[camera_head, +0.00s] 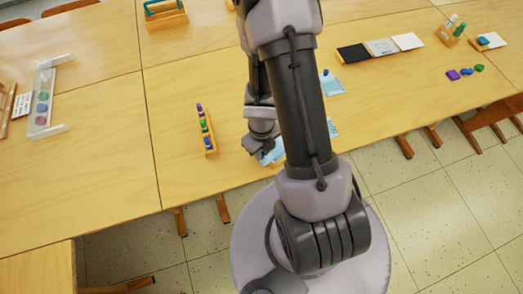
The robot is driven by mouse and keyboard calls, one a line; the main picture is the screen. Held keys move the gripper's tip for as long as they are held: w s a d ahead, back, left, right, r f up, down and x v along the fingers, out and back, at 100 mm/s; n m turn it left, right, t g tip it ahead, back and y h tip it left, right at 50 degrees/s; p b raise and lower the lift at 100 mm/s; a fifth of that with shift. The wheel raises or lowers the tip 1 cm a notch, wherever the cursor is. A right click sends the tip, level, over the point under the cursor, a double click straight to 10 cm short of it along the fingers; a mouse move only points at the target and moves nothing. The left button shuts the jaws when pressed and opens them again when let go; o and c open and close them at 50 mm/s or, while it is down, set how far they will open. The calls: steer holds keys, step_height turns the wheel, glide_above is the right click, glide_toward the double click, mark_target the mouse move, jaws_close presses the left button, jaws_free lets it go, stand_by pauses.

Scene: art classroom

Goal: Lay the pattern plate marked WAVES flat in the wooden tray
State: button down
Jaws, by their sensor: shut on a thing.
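My gripper (262,148) is low over the front edge of the middle table, partly hidden behind my arm. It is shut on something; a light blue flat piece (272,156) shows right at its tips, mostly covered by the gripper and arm. I cannot read any WAVES marking on it. A row at the back right holds a black square (352,53), a white square with faint marks (381,47) and a plain white square (408,41). I cannot tell which thing is the wooden tray; it may be hidden behind my arm.
A narrow wooden holder (207,131) with coloured pieces stands left of my gripper. Light blue sheets (331,84) lie right of my arm. A clear rack (43,98) is far left, a wooden caddy (165,14) at the back.

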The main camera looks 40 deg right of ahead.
stand_by(0.3)
steer(key=c, duration=1.2)
jaws_free()
steer(key=shift+c, duration=0.2)
steer(key=shift+o, duration=1.2)
step_height(320, 180, up, 6)
steer(key=p, duration=0.6)
